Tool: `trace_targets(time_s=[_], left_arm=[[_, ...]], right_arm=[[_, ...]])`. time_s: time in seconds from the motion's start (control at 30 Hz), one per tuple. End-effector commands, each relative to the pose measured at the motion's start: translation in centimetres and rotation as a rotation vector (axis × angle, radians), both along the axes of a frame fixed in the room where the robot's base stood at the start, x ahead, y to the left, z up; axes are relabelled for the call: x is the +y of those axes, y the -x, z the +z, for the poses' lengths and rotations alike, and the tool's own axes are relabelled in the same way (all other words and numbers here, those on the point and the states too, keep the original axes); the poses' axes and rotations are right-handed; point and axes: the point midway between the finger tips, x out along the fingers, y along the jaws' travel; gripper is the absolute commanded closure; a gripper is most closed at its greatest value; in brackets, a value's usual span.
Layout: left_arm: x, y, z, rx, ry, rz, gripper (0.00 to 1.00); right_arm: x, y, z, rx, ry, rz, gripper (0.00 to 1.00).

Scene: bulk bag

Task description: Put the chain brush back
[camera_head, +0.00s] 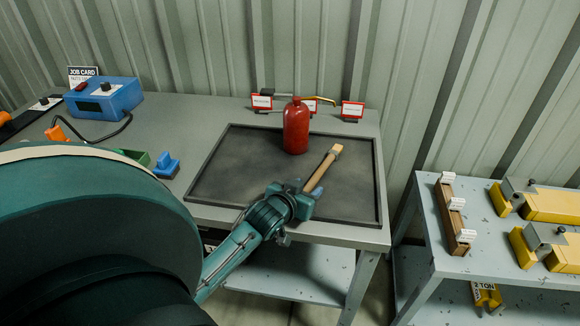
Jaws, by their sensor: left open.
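The brush (323,166), with a wooden handle and a pale head, lies slanted on the dark tray (220,170) on the bench. Its head points away to the upper right and its near end is by my left gripper. My left gripper (308,190) is open over the tray's near part, at the handle's near end. Its jaws are partly hidden by its own body, so I cannot tell if they touch the handle. My right gripper is out of view.
A red bottle (296,128) stands in the tray, just behind the brush. Small red-edged labels (352,110) stand along the bench's back edge. A blue box (103,97) sits at the back left. A second bench (445,262) with yellow clamps (548,205) stands to the right.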

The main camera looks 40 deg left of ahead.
Motion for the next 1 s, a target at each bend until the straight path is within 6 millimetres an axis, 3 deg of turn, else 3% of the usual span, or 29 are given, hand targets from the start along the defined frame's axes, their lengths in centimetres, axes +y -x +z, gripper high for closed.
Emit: trace_targets(time_s=[0.1, 0.5, 0.7, 1.0], left_arm=[[-0.4, 2.0, 0.6, 0.003, 0.002, 0.000, 0.55], [-2.1, 10.1, 4.1, 0.001, 0.000, 0.000, 0.55], [-2.4, 11.8, 4.8, 0.000, 0.000, 0.000, 0.55], [-2.6, 12.0, 4.8, 0.009, 0.000, -0.002, 0.55]], right_arm=[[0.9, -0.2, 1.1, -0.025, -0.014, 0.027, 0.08], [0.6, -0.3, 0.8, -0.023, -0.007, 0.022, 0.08], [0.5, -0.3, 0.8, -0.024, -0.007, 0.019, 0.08], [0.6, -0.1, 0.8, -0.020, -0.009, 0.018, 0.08]])
